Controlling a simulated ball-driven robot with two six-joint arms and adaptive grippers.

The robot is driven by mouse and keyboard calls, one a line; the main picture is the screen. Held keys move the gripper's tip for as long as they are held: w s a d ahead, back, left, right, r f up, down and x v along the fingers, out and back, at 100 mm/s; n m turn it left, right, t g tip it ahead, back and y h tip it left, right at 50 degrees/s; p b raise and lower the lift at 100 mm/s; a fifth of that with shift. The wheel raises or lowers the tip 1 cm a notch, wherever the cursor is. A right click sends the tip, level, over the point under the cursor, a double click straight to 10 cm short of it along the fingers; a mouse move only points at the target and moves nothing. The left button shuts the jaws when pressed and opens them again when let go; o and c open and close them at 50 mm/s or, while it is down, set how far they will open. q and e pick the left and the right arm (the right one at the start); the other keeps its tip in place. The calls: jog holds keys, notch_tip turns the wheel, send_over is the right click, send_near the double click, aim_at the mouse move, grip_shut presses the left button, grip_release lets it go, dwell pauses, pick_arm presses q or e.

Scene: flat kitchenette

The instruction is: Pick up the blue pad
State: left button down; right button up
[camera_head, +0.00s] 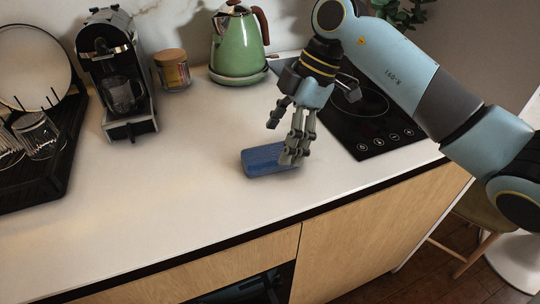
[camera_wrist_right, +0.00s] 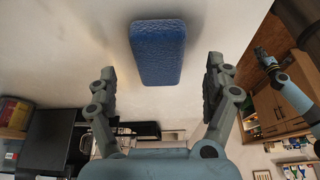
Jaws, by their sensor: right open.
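The blue pad (camera_head: 262,160) lies on the white countertop near its front edge. My right gripper (camera_head: 283,138) is above the pad's right end, fingers pointing down, and hides part of that end. In the right wrist view the blue pad (camera_wrist_right: 158,50) shows whole, ahead of and between the two spread fingers of my right gripper (camera_wrist_right: 161,82). The fingers are open and empty, with a gap on both sides of the pad. What looks like my left gripper (camera_wrist_right: 268,62) shows small at the right of the wrist view; its jaws are too small to read.
A black cooktop (camera_head: 370,118) is right of the pad. A green kettle (camera_head: 238,45), a lidded jar (camera_head: 174,75) and a coffee machine (camera_head: 120,80) stand behind. A dish rack (camera_head: 45,165) with glasses is at left. The countertop (camera_head: 170,190) left of the pad is clear.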

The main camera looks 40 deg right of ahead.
aim_at(276, 151)
jog(key=x, duration=0.2)
jog(key=shift+w+a+f, duration=0.1)
jog(key=shift+f, duration=0.15)
jog(key=shift+a+f, duration=0.1)
jog(key=shift+f, duration=0.2)
jog(key=shift+c, duration=0.6)
jog(key=c, duration=0.9)
pick_arm(q)
jog(key=shift+s, duration=0.45)
pick_arm(e)
jog(key=shift+c, duration=0.2)
jog(key=shift+r, duration=0.2)
